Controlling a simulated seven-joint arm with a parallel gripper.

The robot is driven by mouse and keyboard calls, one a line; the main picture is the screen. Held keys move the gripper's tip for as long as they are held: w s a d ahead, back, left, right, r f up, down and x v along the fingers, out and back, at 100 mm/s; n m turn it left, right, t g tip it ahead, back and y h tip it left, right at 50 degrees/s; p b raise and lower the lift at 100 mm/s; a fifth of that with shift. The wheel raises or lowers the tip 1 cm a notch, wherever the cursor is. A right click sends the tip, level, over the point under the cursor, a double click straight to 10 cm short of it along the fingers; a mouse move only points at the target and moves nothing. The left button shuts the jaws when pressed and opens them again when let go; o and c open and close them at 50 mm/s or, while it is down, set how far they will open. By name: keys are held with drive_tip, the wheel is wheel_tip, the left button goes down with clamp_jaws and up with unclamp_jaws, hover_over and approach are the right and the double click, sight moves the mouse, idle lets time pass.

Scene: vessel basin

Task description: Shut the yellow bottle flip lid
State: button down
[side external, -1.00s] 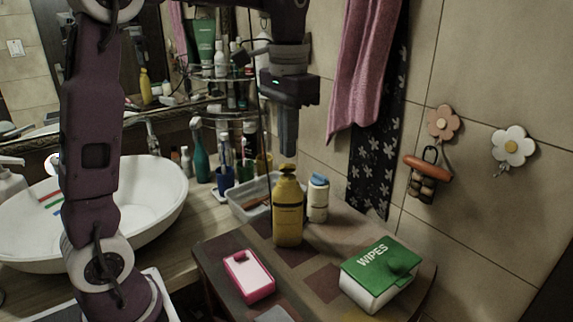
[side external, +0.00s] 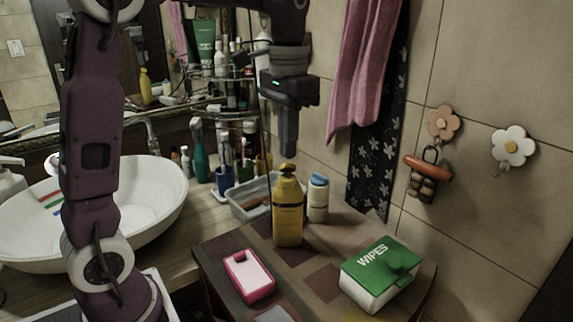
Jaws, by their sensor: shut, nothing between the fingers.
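The yellow bottle (side external: 288,212) stands upright on the small table in the side external view. Its dark cap (side external: 287,169) is at the top; the lid is too small to tell its exact state. My gripper (side external: 289,155) points straight down with its fingers shut and empty. The fingertips are right above the cap, touching it or nearly so; I cannot tell which.
A white bottle with a blue cap (side external: 318,199) stands close behind the yellow bottle on the right. A pink box (side external: 249,276) and a green-lidded wipes box (side external: 380,272) lie in front. A grey bin (side external: 240,205) and a white basin (side external: 150,205) are at left.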

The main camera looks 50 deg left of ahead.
sight(288, 165)
drive_tip(key=shift+f, duration=1.55)
drive_tip(key=shift+r, duration=4.05)
drive_tip(key=s+d+f+t, duration=0.2)
drive_tip(key=s+d+f, duration=0.1)
drive_tip(key=s, duration=0.6)
drive_tip(key=s+d+f+t, duration=0.2)
drive_tip(key=s+f, duration=0.3)
drive_tip(key=s, duration=0.5)
drive_tip(key=shift+s+d+f+t, duration=0.25)
drive_tip(key=shift+d+t, duration=0.15)
drive_tip(key=shift+t, duration=0.4)
